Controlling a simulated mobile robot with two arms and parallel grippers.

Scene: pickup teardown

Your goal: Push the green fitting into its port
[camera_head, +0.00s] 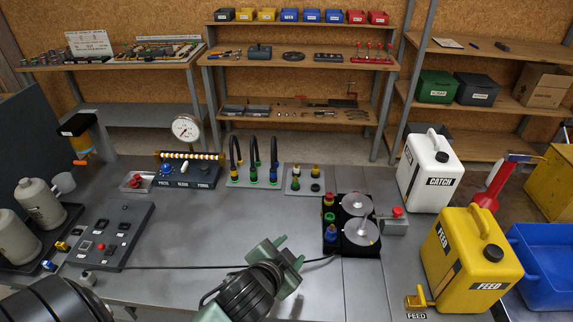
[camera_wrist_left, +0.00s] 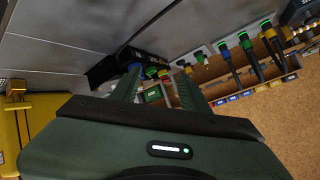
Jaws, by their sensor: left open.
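A black pump unit (camera_head: 361,232) with two round metal tops stands on the grey bench right of centre. Along its left side is a column of fittings: a red one (camera_head: 328,200), a green fitting (camera_head: 329,217) and a blue one (camera_head: 331,234). I cannot tell how deep the green one sits. My left gripper (camera_head: 290,252) is open and empty, to the left and front of the unit, apart from it. In the left wrist view the green fitting (camera_wrist_left: 151,72) shows between the open fingers (camera_wrist_left: 159,82), farther off. My right gripper is not in view.
Behind stand a hose rack (camera_head: 253,180) with green, blue and yellow ends and a small plate of fittings (camera_head: 305,185). A white CATCH jug (camera_head: 428,172) and a yellow FEED jug (camera_head: 468,262) stand right. A black cable crosses the bench near my gripper. The bench middle is clear.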

